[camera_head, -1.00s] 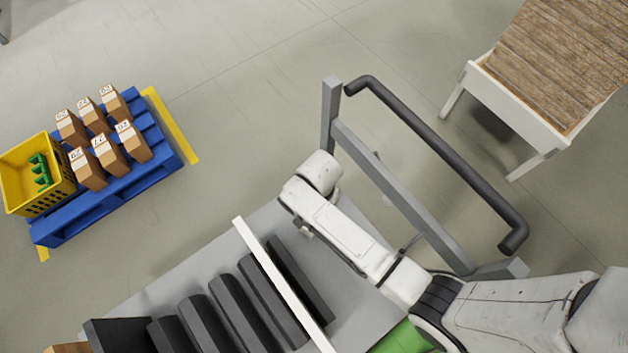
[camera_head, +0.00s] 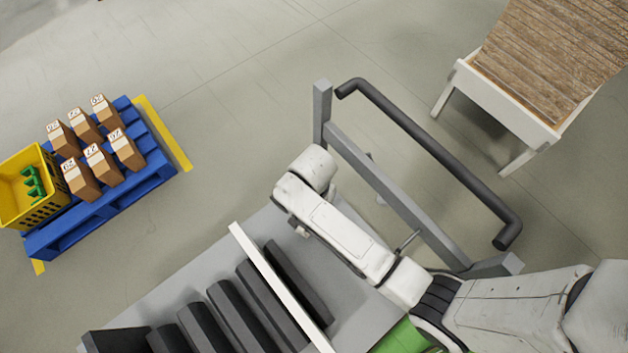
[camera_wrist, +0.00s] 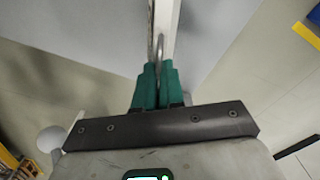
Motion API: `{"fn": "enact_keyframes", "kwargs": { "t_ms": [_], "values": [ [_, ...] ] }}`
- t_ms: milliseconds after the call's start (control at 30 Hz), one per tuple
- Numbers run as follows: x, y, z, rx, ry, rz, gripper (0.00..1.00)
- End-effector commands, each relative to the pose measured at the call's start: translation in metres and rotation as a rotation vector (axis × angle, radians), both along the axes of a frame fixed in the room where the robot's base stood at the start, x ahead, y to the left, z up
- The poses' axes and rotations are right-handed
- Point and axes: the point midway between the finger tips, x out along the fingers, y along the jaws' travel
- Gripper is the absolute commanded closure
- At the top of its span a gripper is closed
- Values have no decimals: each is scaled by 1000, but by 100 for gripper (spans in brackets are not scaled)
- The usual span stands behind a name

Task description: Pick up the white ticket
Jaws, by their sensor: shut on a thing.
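My gripper (camera_wrist: 158,72) shows in the wrist view with its two green fingers close together. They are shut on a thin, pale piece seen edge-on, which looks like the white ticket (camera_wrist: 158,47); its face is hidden. A white strip (camera_wrist: 166,15) runs from the fingertips to the top of the wrist view, and I cannot tell whether it touches the piece. In the head view my arm hides the gripper and the ticket.
A grey cart (camera_head: 215,257) holds several dark boards and an upright white panel (camera_head: 280,286). The cart's dark handle (camera_head: 435,150) is beside my arm. A blue pallet (camera_head: 105,208) carries several boxes and a yellow crate (camera_head: 20,212). Floor is clear between.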

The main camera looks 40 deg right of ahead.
Motion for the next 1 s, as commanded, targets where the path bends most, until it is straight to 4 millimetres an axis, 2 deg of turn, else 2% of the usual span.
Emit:
{"fn": "enact_keyframes", "kwargs": {
  "t_ms": [300,400,600,800,1000],
  "values": [
    [-58,3,61,1,2,0,100],
    [-84,5,70,1,4,0,100],
    [-119,7,86,1,3,0,100],
    [-136,8,95,0,2,0,100],
    [-140,8,97,-1,1,0,100]
  ]
}}
